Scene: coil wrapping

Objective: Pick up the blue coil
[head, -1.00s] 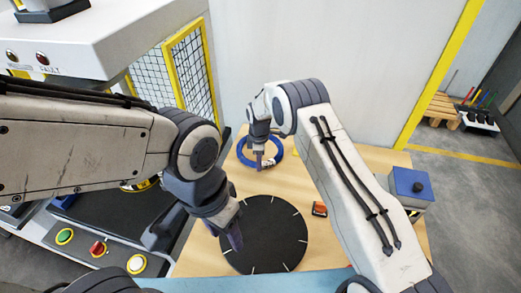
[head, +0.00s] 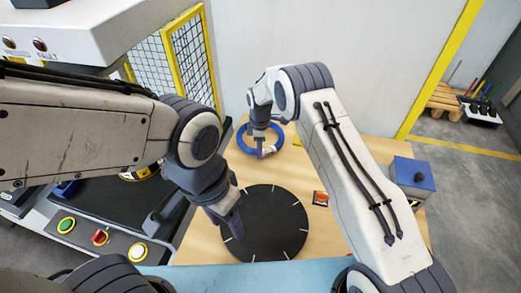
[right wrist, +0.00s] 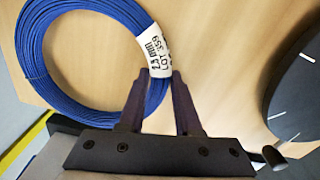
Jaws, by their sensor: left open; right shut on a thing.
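The blue coil (head: 241,137) lies at the far part of the wooden table. It is a ring of wire with a white printed label (right wrist: 152,52) wrapped around it. My right gripper (head: 261,153) reaches down to the near right side of the ring. In the right wrist view the gripper (right wrist: 160,78) is shut on the coil (right wrist: 38,65), its fingers on either side of the strand just by the label. Whether the coil is lifted off the table cannot be told. My left gripper (head: 237,230) is open and empty above the black round disc.
The black disc (head: 270,225) with white tick marks sits on the wooden table (head: 320,240). A small red-orange button (head: 320,198) is right of it. A blue-topped box (head: 413,174) stands at the right edge. A machine with push buttons (head: 100,237) is at the left.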

